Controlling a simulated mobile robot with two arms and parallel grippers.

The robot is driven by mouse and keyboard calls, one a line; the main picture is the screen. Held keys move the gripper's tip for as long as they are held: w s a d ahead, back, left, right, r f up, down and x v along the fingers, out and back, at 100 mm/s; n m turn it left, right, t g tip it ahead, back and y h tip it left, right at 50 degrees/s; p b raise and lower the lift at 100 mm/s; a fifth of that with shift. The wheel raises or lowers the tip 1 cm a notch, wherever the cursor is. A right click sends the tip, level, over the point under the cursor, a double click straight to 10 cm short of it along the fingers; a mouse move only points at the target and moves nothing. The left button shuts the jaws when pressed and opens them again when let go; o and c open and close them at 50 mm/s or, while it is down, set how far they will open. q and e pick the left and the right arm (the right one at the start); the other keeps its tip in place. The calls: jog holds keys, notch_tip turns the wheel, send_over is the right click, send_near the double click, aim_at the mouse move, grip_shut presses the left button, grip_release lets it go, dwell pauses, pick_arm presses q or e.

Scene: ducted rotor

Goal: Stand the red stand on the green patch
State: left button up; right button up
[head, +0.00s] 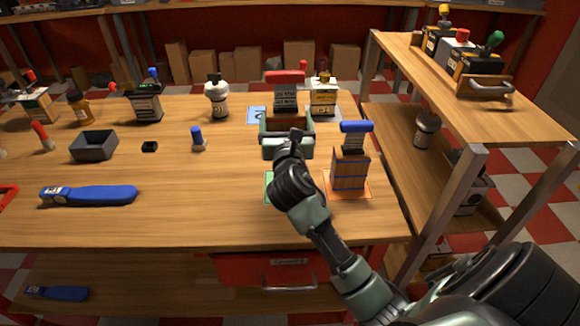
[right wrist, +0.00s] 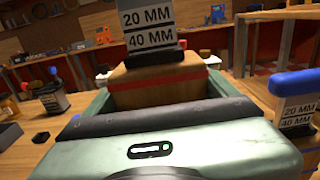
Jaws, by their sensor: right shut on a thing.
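The red stand (head: 285,80) has a red top bar, a dark post with a label and a wooden block base. My right gripper (head: 287,118) is shut on its base, one finger on each side. In the right wrist view the block (right wrist: 165,82) sits upright between the fingers, with its label showing 20 MM and 40 MM; its red top is out of frame. I cannot tell whether its bottom touches the table. The green patch (head: 269,187) lies nearer than the gripper, mostly hidden behind my right arm. My left gripper is not in view.
A blue-topped stand (head: 350,170) stands on an orange patch just right of the green patch. A white bottle (head: 217,97) and a white block (head: 323,97) stand nearby. A blue tool (head: 90,195) lies at left. A wooden shelf (head: 460,85) borders the right. The front middle table is clear.

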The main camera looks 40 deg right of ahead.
notch_tip(320, 180, down, 8)
jog(key=shift+d+f+b, duration=0.1)
jog(key=shift+b, duration=0.9)
jog(key=shift+f, duration=0.6)
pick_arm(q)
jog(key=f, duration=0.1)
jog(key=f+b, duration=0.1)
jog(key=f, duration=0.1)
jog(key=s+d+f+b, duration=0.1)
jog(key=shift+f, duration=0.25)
pick_arm(e)
notch_tip(320, 180, down, 4)
jog(key=shift+r, duration=0.1)
jog(key=shift+f, duration=0.2)
jog(key=o, duration=1.6)
jog(key=shift+f, duration=0.1)
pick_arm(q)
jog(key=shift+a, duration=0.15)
pick_arm(e)
jog(key=shift+s, duration=0.1)
